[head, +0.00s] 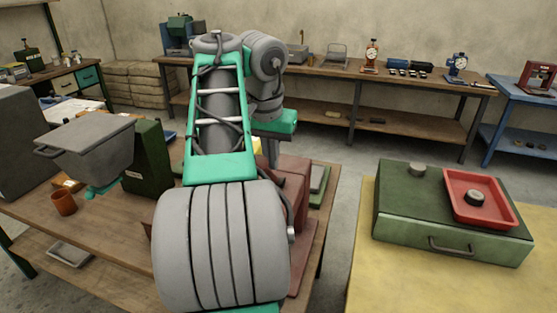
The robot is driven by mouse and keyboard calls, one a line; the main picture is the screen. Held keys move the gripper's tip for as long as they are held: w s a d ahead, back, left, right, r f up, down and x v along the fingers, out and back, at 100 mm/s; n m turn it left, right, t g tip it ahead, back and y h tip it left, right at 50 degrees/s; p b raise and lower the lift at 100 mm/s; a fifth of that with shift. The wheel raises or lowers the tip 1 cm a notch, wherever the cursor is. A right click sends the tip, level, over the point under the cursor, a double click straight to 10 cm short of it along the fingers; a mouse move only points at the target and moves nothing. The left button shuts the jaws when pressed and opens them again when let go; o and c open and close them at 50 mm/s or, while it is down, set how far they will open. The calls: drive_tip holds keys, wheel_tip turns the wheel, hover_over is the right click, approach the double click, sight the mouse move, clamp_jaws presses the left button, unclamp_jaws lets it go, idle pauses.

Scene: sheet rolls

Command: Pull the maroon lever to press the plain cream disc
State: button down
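A maroon machine (298,175) stands on the wooden workbench, mostly hidden behind my arm. Part of its flat maroon base (306,250) shows at the right of my arm. I cannot make out its lever. The plain cream disc is not visible. My gripper (270,152) points down just behind and above the maroon machine's visible top. Its fingers are partly covered by my arm, so I cannot tell whether they are open, or whether they touch the machine.
A dark green machine with a grey hopper (90,140) and an orange cup (64,203) stand left on the workbench (110,235). On the yellow table (370,285) at right, a green case (400,200) carries a red tray (462,180) with a dark disc.

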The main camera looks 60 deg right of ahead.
drive_tip(key=w+d+p, duration=0.2)
drive_tip(key=d+p, duration=0.1)
drive_tip(key=d, duration=0.9)
wheel_tip(320, 180, up, 10)
drive_tip(key=d+p, duration=0.1)
drive_tip(key=p, duration=1)
drive_tip(key=shift+d, duration=0.3)
